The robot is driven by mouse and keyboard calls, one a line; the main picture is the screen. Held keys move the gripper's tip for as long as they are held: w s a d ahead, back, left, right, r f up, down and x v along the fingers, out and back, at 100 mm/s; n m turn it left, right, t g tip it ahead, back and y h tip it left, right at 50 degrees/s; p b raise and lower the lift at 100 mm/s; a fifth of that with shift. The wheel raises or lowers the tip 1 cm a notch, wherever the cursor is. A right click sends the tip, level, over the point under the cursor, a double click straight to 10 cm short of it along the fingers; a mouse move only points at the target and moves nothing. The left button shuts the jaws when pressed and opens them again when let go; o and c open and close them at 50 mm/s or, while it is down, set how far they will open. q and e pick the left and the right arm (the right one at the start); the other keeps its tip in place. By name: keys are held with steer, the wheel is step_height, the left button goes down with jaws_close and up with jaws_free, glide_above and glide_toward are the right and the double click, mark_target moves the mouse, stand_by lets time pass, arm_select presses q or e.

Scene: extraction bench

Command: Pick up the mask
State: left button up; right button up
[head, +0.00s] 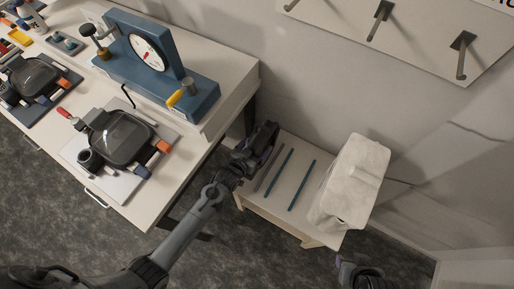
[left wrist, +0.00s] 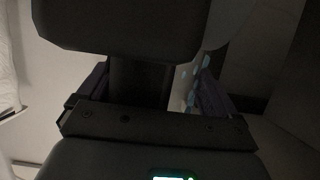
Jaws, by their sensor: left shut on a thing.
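A mask (head: 122,138) with a dark visor, a round side canister and orange tabs lies on a pale board on the bench. A second similar mask (head: 34,78) lies farther left. My left gripper (head: 262,143) is off the bench's right end, apart from both masks, over or near a small stand. It is shut on a dark thing (left wrist: 140,78) that I cannot identify, between the fingers in the left wrist view. My right gripper (head: 352,268) shows only partly at the bottom edge; its jaws are unclear.
A blue press-like device with a round dial (head: 150,50) stands behind the masks. The small stand (head: 290,215) holds thin blue rods (head: 302,186) and a white wrapped bundle (head: 350,180). Hooks (head: 465,45) are on a wall board. The floor in front is clear.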

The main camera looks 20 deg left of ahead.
mark_target(251, 147)
arm_select(q)
steer(key=shift+r, duration=0.55)
step_height(251, 147, up, 3)
steer(key=shift+r+p, duration=0.1)
steer(key=shift+p, duration=0.45)
steer(key=s+d+r, duration=0.1)
steer(key=d+r, duration=0.6)
steer(key=d, duration=0.4)
steer(key=shift+s+d+p, duration=0.3)
steer(key=shift+s+p, duration=0.05)
steer(key=shift+p, duration=0.1)
steer(key=shift+f, duration=0.15)
